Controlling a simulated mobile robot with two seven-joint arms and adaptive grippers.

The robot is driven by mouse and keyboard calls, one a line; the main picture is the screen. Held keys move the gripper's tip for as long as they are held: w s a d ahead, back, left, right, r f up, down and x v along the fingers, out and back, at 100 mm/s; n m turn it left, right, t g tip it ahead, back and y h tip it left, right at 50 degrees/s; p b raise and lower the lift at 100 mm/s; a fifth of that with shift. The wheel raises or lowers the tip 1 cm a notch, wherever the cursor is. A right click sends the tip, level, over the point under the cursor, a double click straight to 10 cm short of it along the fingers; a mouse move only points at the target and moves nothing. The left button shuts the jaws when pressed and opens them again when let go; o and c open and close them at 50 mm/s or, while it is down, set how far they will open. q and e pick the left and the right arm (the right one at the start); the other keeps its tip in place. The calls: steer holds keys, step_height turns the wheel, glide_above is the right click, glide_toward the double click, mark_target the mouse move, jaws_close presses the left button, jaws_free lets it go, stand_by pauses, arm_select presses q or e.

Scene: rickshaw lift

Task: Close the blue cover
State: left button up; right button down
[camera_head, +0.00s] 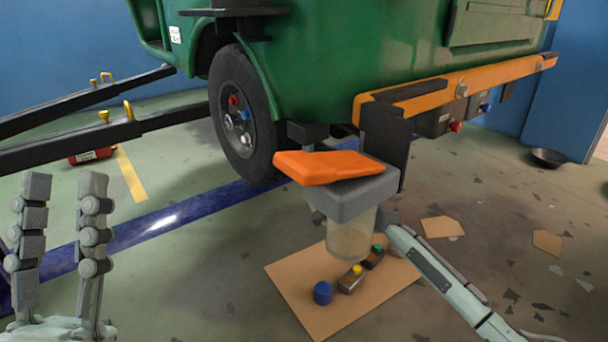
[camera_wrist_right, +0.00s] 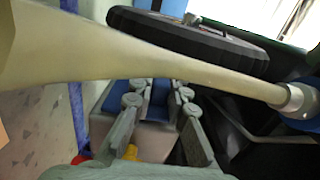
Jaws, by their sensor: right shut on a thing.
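A round blue cap (camera_head: 323,292) shows on a cardboard sheet (camera_head: 300,312) in the head view; I cannot tell if it is the blue cover. My left gripper (camera_head: 64,185) is at the lower left, fingers upright and apart, empty. My right arm comes in from the right, and its gripper is hidden behind a grey block (camera_head: 365,198) with an orange top (camera_head: 325,167) and a translucent cup (camera_head: 350,238). In the right wrist view my right gripper (camera_wrist_right: 158,92) is shut on a blue part (camera_wrist_right: 157,110), largely hidden between the fingers.
The green rickshaw (camera_head: 350,60) with a black tyre (camera_head: 242,115) and an orange bar (camera_head: 460,85) stands behind. Small boxes with yellow (camera_head: 357,269) and green (camera_head: 377,247) caps stand beside the blue cap. A beige bar (camera_wrist_right: 150,60) crosses the right wrist view.

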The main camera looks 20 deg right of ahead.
steer(key=shift+d+r+m, duration=0.1)
steer(key=shift+d+m, duration=0.05)
steer(key=shift+m, duration=0.15)
steer(key=c, duration=1.5)
jaws_free()
steer(key=v, duration=1.2)
steer(key=shift+w, duration=0.1)
